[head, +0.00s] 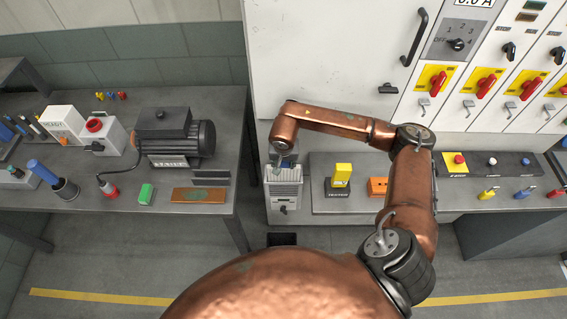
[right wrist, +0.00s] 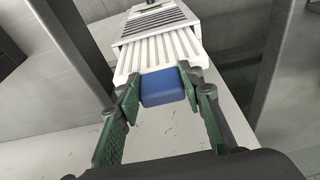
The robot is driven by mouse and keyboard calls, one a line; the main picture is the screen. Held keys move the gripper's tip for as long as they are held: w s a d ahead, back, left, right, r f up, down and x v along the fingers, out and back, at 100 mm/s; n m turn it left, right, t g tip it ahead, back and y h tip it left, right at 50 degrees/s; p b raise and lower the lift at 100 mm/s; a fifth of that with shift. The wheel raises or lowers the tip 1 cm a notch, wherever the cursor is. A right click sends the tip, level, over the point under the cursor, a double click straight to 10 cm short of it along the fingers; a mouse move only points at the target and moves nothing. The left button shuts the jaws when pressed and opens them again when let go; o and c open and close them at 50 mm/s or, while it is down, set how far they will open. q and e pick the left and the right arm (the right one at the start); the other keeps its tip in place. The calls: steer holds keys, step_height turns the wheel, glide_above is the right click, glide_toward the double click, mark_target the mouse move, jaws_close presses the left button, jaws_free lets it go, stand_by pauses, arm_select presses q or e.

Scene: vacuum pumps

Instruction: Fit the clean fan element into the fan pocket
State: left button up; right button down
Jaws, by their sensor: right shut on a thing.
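The clean fan element (right wrist: 158,52) is a white slatted piece with a blue grip block (right wrist: 166,88) at its near end. My right gripper (right wrist: 163,92) is shut on the blue block in the right wrist view. The far end of the element meets a pale vented housing (right wrist: 157,20), which seems to hold the fan pocket; how deep the element sits is hidden. In the head view the vented housing (head: 284,190) stands at the bench's left end, with my right gripper (head: 284,160) just above it, small and partly hidden by my arm. My left gripper is out of view.
Right of the housing are a yellow block on a black stand (head: 341,180) and an orange block (head: 378,187). A cabinet with red switches (head: 437,80) rises behind. A floor gap separates the benches.

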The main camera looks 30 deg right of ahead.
mark_target(284, 177)
steer(key=shift+s+a+f+b+x, duration=0.15)
steer(key=shift+s+b+x, duration=0.15)
steer(key=shift+b+x, duration=1)
steer(key=shift+s+a+b+x, duration=0.25)
steer(key=shift+b+x, duration=0.75)
steer(key=shift+x, duration=0.55)
steer(key=shift+s+a+f+b+x, duration=0.1)
steer(key=shift+s+b+x, duration=0.25)
steer(key=shift+b+x, duration=0.95)
steer(key=shift+f, duration=0.35)
steer(key=c, duration=1.2)
jaws_free()
steer(key=shift+c, duration=0.2)
steer(key=v, duration=1.2)
